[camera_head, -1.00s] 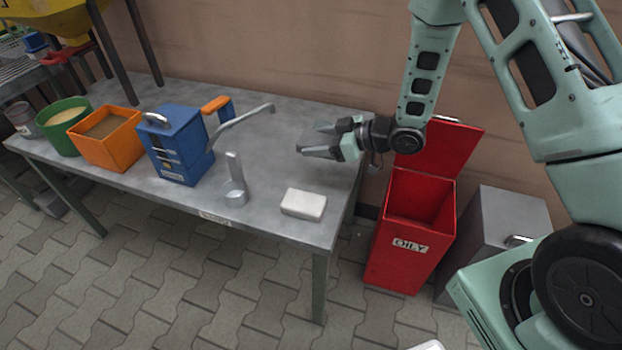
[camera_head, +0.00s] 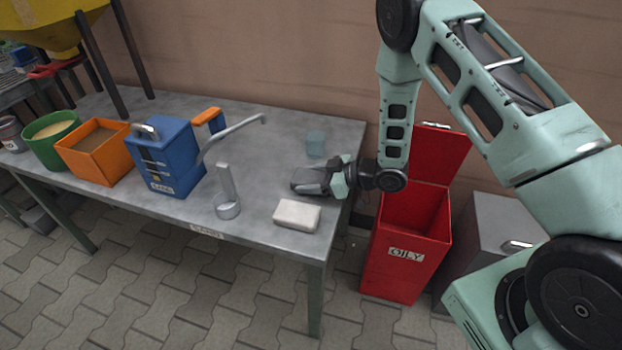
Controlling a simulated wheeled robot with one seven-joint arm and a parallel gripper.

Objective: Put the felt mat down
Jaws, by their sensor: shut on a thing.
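My gripper (camera_head: 312,181) is over the right end of the grey metal table (camera_head: 270,165), shut on a dark grey flat piece, which I take to be the felt mat (camera_head: 311,176). The fingers partly hide the mat. It is low over the tabletop; I cannot tell whether it touches. A white block (camera_head: 297,216) lies in front of the gripper near the table's front edge. A small blue-grey block (camera_head: 315,145) stands behind the gripper.
An upright-handled metal cup (camera_head: 228,208), a blue box-shaped can with a spout (camera_head: 167,158), an orange bin (camera_head: 95,155) and a green bucket (camera_head: 52,138) stand to the left. A red open bin (camera_head: 395,265) and a grey cabinet (camera_head: 495,235) stand right of the table.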

